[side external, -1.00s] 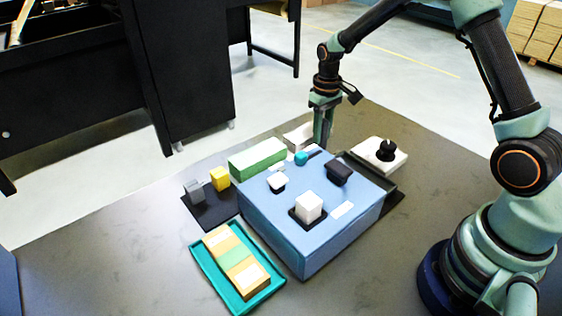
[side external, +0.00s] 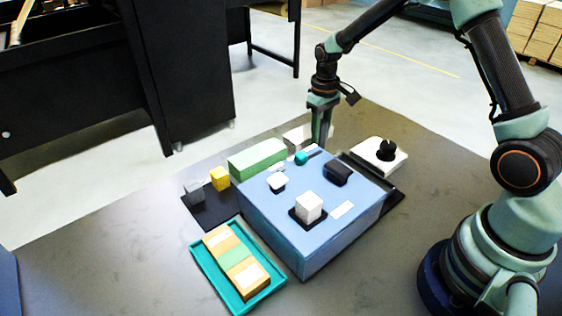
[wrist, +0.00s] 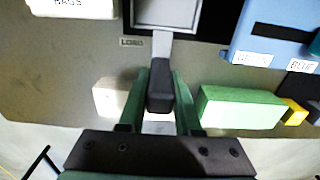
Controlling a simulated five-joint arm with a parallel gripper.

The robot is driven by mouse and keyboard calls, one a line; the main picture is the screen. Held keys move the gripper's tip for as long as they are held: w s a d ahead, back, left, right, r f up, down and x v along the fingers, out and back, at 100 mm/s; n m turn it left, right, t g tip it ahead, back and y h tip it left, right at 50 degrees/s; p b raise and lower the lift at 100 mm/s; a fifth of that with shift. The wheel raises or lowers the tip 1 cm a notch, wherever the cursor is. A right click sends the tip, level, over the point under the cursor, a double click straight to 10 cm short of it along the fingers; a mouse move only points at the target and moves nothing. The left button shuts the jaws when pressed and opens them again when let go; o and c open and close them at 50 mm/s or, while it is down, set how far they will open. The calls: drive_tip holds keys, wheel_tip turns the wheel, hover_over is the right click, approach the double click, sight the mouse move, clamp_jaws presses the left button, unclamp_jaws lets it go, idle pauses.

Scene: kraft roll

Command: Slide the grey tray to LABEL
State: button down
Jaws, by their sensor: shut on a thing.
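The grey tray (wrist: 166,13) is at the top centre of the wrist view, cut off by the frame edge. It has a pale inside and a grey stem leading to a dark handle (wrist: 160,92). My gripper (wrist: 160,88) is shut on this handle, one green finger on each side. A small LOAD sign (wrist: 132,42) lies left of the stem. No sign reading LABEL can be made out. In the side view my gripper (side external: 319,136) points down behind the blue box, its tips and the tray largely hidden.
The blue box (side external: 310,245) with knobs and a white cube stands close to my gripper. A green block (wrist: 240,107) and a white block (wrist: 112,97) flank my fingers. A white unit with a black knob (side external: 379,155) is to the right. A teal tray (side external: 205,272) lies in front.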

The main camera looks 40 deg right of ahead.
drive_tip(key=a, duration=2.3)
drive_tip(key=shift+r, duration=0.1)
drive_tip(key=c, duration=0.6)
unclamp_jaws()
drive_tip(key=shift+d, duration=0.1)
drive_tip(key=shift+r, duration=0.1)
wheel_tip(320, 180, up, 12)
